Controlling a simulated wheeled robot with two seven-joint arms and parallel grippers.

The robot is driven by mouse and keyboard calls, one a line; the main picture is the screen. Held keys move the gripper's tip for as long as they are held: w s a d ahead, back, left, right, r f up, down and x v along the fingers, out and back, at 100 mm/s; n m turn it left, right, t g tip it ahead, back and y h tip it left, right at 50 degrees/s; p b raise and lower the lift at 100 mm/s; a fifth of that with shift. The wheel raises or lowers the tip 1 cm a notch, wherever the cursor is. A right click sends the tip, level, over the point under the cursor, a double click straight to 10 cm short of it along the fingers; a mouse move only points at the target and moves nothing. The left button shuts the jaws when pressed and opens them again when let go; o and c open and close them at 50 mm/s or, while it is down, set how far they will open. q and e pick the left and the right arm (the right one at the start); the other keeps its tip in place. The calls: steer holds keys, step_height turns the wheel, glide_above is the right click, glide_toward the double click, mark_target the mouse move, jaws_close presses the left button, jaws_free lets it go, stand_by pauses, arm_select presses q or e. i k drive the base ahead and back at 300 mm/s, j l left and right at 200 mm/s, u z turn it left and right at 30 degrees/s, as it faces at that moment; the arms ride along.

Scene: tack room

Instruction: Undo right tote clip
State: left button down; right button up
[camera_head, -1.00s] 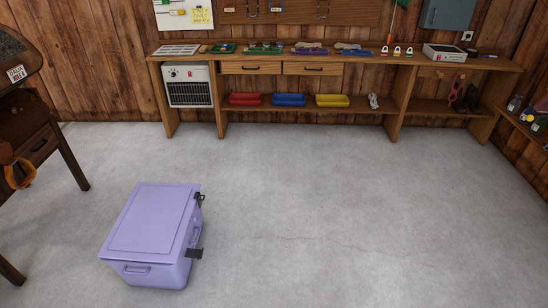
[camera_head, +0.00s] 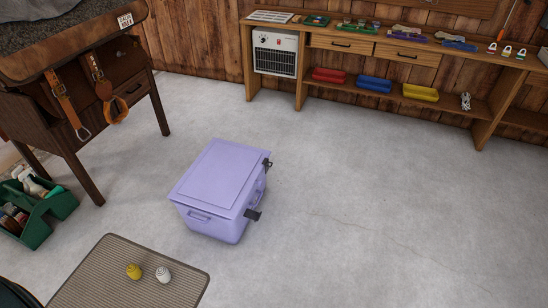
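A lavender tote (camera_head: 221,186) with its lid on stands on the concrete floor, left of the middle of the head view. Two dark clips are on its right-hand side. The far clip (camera_head: 267,164) lies close against the lid edge. The near clip (camera_head: 253,214) sticks outward from the tote wall. A handle (camera_head: 199,216) shows on the near face, and another is partly visible between the clips. Neither of my grippers is in view.
A green caddy (camera_head: 38,212) stands at the left beside a wooden stand (camera_head: 72,85) hung with straps. A workbench (camera_head: 480,100) lines the back wall. The floor right of the tote is clear.

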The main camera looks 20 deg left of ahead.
mark_target(266, 162)
steer(key=i+j, duration=0.9)
steer(key=i, duration=0.2)
